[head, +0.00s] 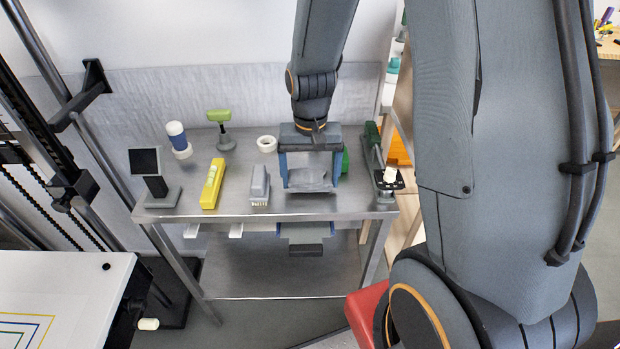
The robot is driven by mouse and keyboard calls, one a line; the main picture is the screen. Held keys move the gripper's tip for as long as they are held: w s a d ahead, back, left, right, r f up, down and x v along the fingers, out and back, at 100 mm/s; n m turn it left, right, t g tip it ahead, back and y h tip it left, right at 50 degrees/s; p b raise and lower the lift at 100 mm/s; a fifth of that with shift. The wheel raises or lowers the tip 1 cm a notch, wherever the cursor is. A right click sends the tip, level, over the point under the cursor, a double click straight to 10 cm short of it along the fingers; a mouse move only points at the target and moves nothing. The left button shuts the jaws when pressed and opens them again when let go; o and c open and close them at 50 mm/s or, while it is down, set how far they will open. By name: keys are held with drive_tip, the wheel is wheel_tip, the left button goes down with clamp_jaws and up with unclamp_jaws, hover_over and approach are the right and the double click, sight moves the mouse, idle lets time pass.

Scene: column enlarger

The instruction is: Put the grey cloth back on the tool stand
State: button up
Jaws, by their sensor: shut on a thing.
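The tool stand (225,207) is a metal table with a lower shelf, in the middle of the head view. My gripper (309,182) points down over the right part of its top. The gripper is shut on the grey cloth (308,181), a crumpled grey piece between its two fingers. The cloth is at or just above the stand's top; I cannot tell whether it touches. The fingers hide part of a green thing behind the right finger.
On the stand are a yellow tool (212,184), a grey brush (260,186), a white ring (267,144), a green-headed tool (221,128), a blue-and-white bottle (178,138) and a black panel on a stand (148,172). A white board (75,290) is at lower left.

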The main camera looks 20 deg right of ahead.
sight(311, 178)
drive_tip(key=shift+f, duration=0.55)
drive_tip(key=shift+f, duration=0.15)
drive_tip(key=o, duration=0.8)
drive_tip(key=shift+o, duration=0.2)
wheel_tip(311, 178, up, 12)
drive_tip(key=b, duration=0.2)
drive_tip(key=s+f+n+t, duration=0.1)
drive_tip(key=s+f+n, duration=0.2)
drive_tip(key=s, duration=0.6)
drive_tip(key=shift+f+n, duration=0.3)
drive_tip(key=shift+f, duration=0.5)
